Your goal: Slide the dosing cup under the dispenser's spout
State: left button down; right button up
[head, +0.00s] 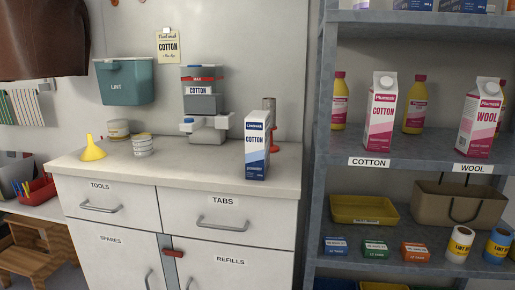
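The dispenser (204,103) stands against the wall at the back of the cabinet's worktop. It is grey and white, with a red MAX line and a COTTON label. Small white parts stick out at its lower left (187,125) and right; I cannot tell which is the spout. A small pale cup-like container with dark bands (142,146) stands upright on the worktop, left of the dispenser and apart from it. It may be the dosing cup, but its details are too small to be sure. Neither of my grippers is in view.
A yellow funnel (92,150) and a round tin (118,129) stand left on the worktop (190,172). A green LINT bin (125,82) hangs above. The worktop's front middle is clear. Shelving (410,150) stands right.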

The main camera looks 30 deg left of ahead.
aim_at(143, 145)
jog(key=u, duration=1.6)
jog(key=i+j+z, duration=0.1)
jog(key=j, duration=0.5)
jog(key=i+j+z, duration=0.15)
jog(key=j, duration=0.5)
jog(key=i+j+z, duration=0.1)
jog(key=j, duration=0.55)
jog(key=i+j+z, duration=0.15)
jog(key=j, duration=0.5)
jog(key=i+j+z, duration=0.1)
jog(key=j, duration=0.6)
